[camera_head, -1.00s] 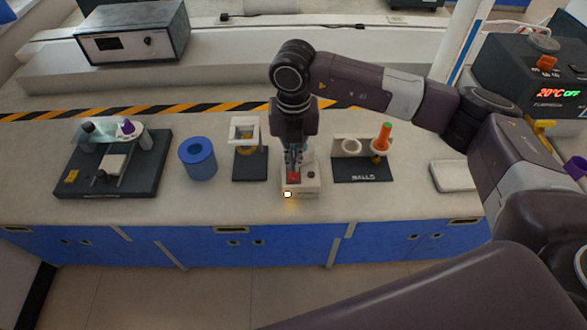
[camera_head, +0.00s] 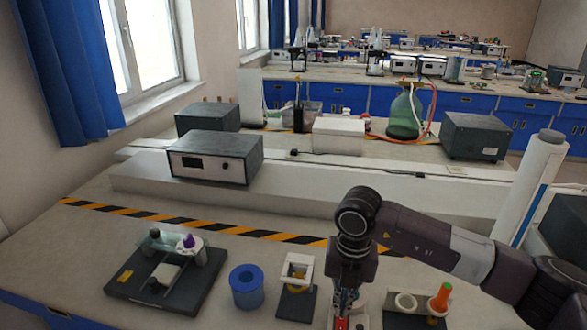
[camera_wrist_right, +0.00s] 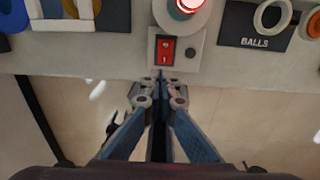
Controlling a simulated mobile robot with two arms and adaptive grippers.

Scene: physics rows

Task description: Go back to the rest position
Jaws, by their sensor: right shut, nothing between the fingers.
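My right gripper (camera_head: 345,303) is low at the bottom of the head view, pointing down over a small pale device with a red switch (camera_head: 342,323). In the right wrist view the gripper (camera_wrist_right: 158,82) is shut and empty, its fingertips close to the device's front edge. The red rocker switch (camera_wrist_right: 165,50) is in full view there, with a dark knob beside it and a round top glowing red (camera_wrist_right: 188,5) behind. I cannot tell whether the tips touch the device. My left gripper is not in view.
A black stand with a purple-topped piece (camera_head: 150,290), a blue cylinder (camera_head: 246,288) and a white-framed stand (camera_head: 297,272) are left of my gripper. The BALLS holder with an orange tube (camera_head: 441,297) is to its right. A grey instrument box (camera_head: 215,157) stands behind striped tape.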

